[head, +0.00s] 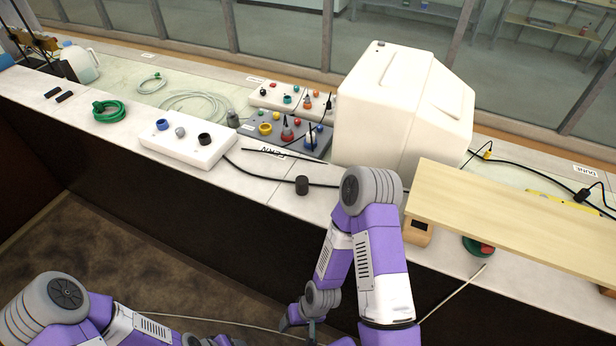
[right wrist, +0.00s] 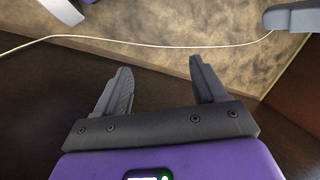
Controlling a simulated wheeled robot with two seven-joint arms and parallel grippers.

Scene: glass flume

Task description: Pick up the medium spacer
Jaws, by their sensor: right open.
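Three short round pieces stand on a white block (head: 165,147) on the counter: a blue one (head: 162,124), a grey one (head: 180,132) and a larger black one (head: 204,139). I cannot tell from the pictures which piece is the medium spacer. My right gripper (right wrist: 160,76) is open and empty in the right wrist view, with its fingers over the floor. In the head view it hangs low, below the counter edge, away from these pieces. My left gripper is not clearly visible; only its arm shows at bottom left.
A wooden board (head: 520,215) on blocks covers the right of the counter. A thin cord crosses the floor.

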